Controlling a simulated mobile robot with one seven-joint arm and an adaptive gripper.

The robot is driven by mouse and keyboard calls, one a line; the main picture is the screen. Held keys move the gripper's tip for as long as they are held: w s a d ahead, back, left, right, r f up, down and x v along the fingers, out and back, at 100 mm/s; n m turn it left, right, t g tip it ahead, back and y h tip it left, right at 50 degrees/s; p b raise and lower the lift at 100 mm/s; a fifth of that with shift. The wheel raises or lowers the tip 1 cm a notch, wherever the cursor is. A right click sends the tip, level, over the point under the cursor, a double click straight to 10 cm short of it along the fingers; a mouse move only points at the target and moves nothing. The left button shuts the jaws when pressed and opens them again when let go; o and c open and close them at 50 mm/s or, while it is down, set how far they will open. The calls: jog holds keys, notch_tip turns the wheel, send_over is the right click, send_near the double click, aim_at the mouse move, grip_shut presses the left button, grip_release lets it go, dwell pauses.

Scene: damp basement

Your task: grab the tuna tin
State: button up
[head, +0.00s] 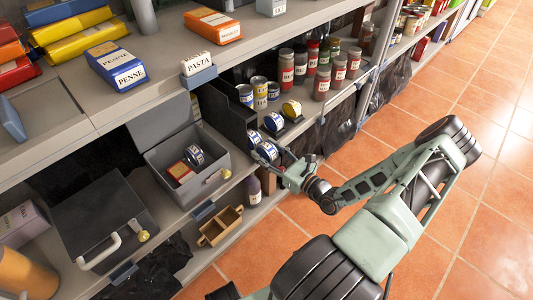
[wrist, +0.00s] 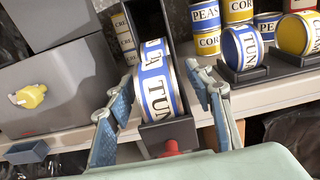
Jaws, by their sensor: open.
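Blue-and-white tuna tins lie on their sides in a narrow dark chute; the front tuna tin (wrist: 158,92) reads "TUN" in the wrist view and also shows in the head view (head: 267,152). Another tin (head: 255,138) sits just behind it. My gripper (wrist: 163,92) is open, one finger on each side of the front tin, seemingly without gripping it; in the head view it is at the shelf edge (head: 287,168). Another blue tin marked "TUN" (wrist: 241,48) stands on a black holder to the right. The chute's lower front has a red knob (wrist: 171,148).
A yellow tin (wrist: 300,34) on a holder and stacked corn and peas cans (wrist: 238,12) stand to the right. A grey open box (head: 222,187) with a tin (head: 194,155) inside is to the left. Jars (head: 300,62) stand farther along. The tiled floor is clear.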

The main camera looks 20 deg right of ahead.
jog(key=shift+c, duration=0.4)
grip_shut()
jog(key=shift+r, duration=0.1)
